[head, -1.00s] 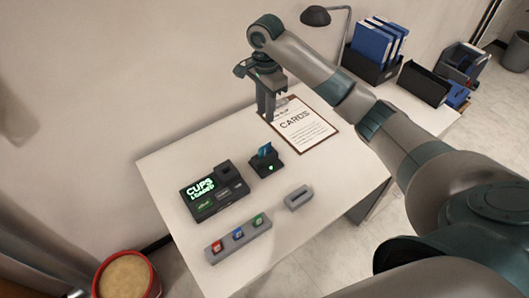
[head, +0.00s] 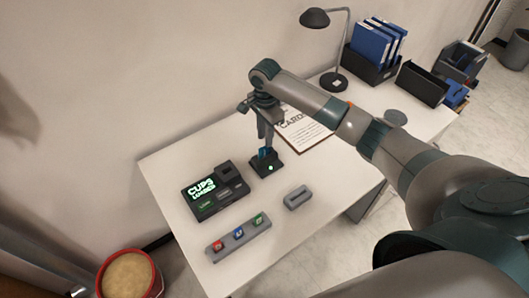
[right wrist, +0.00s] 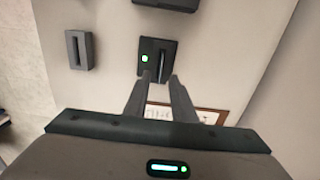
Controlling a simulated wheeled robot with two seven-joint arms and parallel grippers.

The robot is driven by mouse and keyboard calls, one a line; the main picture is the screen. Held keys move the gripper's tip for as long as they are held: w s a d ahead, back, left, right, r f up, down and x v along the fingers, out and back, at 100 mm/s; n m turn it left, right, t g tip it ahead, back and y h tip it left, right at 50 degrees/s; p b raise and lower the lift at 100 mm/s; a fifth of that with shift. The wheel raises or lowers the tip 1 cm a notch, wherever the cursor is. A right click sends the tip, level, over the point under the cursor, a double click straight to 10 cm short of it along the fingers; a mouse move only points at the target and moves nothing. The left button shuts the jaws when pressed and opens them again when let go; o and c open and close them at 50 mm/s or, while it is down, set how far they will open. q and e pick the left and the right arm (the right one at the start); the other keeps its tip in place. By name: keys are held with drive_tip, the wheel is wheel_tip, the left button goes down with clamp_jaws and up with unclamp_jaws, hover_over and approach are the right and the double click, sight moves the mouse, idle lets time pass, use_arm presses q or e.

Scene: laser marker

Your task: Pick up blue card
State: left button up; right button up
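The blue card (head: 263,153) stands upright in a small dark card holder (head: 270,167) with a green light on the table. My right gripper (head: 267,142) is just above the card, pointing down, and partly covers it. In the right wrist view the gripper (right wrist: 161,77) is open, with a gap between its fingertips. The fingertips appear close to the holder (right wrist: 148,70), whose slot shows the thin edge of the card (right wrist: 161,63). I cannot tell whether the fingers touch the card. My left gripper is not in view.
A dark console (head: 203,198) with a lit screen stands left of the holder. A cards clipboard (head: 312,139), a lamp (head: 334,80) and binders (head: 370,46) are behind.

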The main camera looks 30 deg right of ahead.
sight(264, 153)
drive_tip(key=shift+f+p, duration=0.45)
drive_tip(key=shift+f, duration=0.1)
wheel_tip(264, 153, down, 3)
drive_tip(key=shift+a+f+p, duration=0.1)
drive_tip(key=shift+a+p, duration=0.05)
drive_tip(key=shift+p, duration=0.45)
drive_tip(key=shift+f, duration=0.45)
clamp_jaws()
